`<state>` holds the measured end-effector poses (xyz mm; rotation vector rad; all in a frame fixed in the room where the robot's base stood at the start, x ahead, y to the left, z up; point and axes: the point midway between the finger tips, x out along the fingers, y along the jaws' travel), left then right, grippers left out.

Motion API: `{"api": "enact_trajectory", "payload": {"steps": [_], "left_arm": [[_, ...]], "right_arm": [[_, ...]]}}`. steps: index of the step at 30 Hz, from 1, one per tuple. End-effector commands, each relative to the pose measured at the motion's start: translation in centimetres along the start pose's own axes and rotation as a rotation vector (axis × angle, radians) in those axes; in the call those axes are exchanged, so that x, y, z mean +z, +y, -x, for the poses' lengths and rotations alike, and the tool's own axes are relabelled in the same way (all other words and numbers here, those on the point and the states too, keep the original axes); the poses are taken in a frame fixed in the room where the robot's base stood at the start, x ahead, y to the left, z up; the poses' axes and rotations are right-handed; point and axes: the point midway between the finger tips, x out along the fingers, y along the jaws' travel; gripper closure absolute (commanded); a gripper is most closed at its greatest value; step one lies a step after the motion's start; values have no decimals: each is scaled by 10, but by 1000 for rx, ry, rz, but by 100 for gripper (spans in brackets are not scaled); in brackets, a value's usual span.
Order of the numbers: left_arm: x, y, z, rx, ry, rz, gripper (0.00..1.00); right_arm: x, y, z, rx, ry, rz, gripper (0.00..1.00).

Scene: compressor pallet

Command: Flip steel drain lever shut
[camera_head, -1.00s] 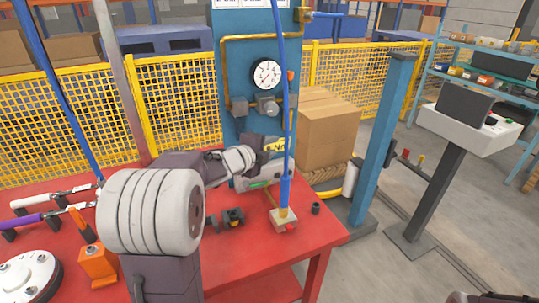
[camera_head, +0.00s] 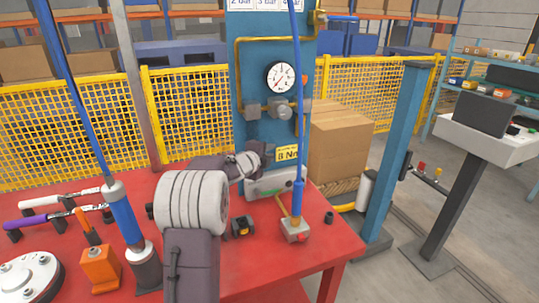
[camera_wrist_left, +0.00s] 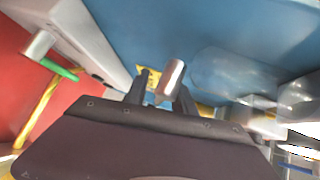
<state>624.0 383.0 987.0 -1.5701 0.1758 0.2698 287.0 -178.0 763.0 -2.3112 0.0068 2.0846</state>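My left gripper (camera_head: 262,148) is at the lower part of the blue panel (camera_head: 262,125), left of the yellow label (camera_head: 288,153). Its fingers are partly hidden in the head view. In the left wrist view its two dark fingers (camera_wrist_left: 160,92) stand apart. A short steel cylinder (camera_wrist_left: 172,76), which looks like the drain lever's end, shows between them, closer to the right finger. I cannot tell whether it touches. I cannot make out the steel lever in the head view. My right gripper is not in view.
A grey box with a green part (camera_head: 270,183) sits below the gripper. A blue hose (camera_head: 298,120) hangs to a small block (camera_head: 294,229) on the red table (camera_head: 258,265). A gauge (camera_head: 281,77) and pipework are above. A blue-and-grey cylinder (camera_head: 124,212) stands at left.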

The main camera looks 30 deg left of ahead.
Motion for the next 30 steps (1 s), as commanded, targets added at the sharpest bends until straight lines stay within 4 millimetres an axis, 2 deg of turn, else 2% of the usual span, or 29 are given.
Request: {"api": "enact_trajectory", "payload": {"steps": [8,12,17,20,24,30], "left_arm": [[0,0,-4,-1,0,0,69],[0,0,-3,-1,0,0,100],[0,0,-3,-3,1,2,100],[0,4,-5,-45,12,41,100],[-1,-2,-4,-126,34,116,100],[-2,-12,-1,-159,45,149,100]], "right_arm": [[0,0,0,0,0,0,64],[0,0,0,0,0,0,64],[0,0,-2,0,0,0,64],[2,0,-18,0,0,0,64],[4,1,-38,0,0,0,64],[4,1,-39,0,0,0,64]]}}
